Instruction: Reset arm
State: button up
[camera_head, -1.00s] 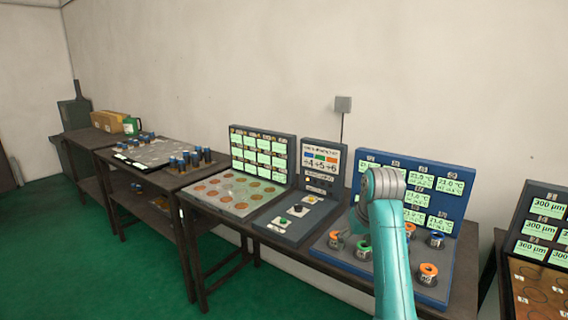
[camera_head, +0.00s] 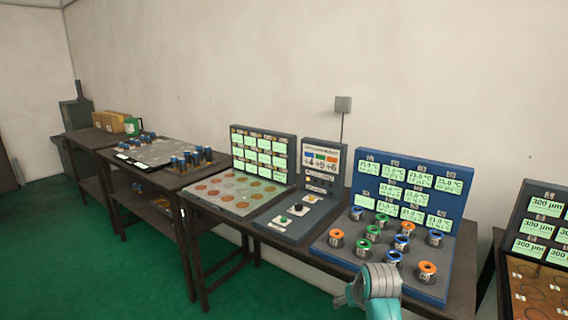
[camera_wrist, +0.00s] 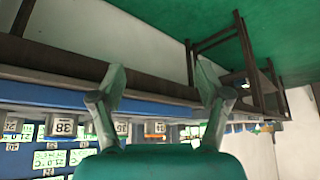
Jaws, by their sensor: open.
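My gripper (camera_wrist: 160,90) shows in the wrist view with its two fingers spread apart. It is open, with nothing between the fingertips. In the head view only a teal and grey part of my arm shows at the bottom, in front of the blue station; the fingers are not visible there. The blue station (camera_head: 326,249) has a raised panel of green readouts. Several spools with orange, green and blue tops stand on it, including an orange-topped one (camera_head: 427,270) near its right front corner. The wrist view appears upside down, with the station's readouts (camera_wrist: 60,158) at lower left.
A grey control panel (camera_head: 297,221) with buttons stands left of the blue station. Further left are a tray with round places (camera_head: 234,191) and a table (camera_head: 112,141) with dark blue-topped cylinders. Another readout station (camera_head: 541,232) is at right. Green floor (camera_head: 100,260) is open in front.

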jog(key=s+f+t, duration=0.2)
jog(key=s+f, duration=1.1)
jog(key=f, duration=0.1)
jog(key=s+f+m+t, duration=0.1)
jog(key=s+f, duration=0.1)
jog(key=s, duration=0.6)
jog(key=s+f+t, duration=0.1)
jog(key=s+f, duration=0.2)
jog(key=s, duration=0.5)
jog(key=s+r+t, duration=0.1)
jog(key=s+r, duration=0.2)
jog(key=s, duration=0.6)
jog(key=s+r+t, duration=0.2)
jog(key=s+r, duration=0.1)
jog(key=s, duration=0.6)
jog(key=s+r+t, duration=0.1)
jog(key=s+r, duration=1)
jog(key=r, duration=0.1)
jog(key=shift+a+r+t+h, duration=0.15)
jog(key=shift+r+t+h, duration=0.05)
jog(key=shift+t+h, duration=0.1)
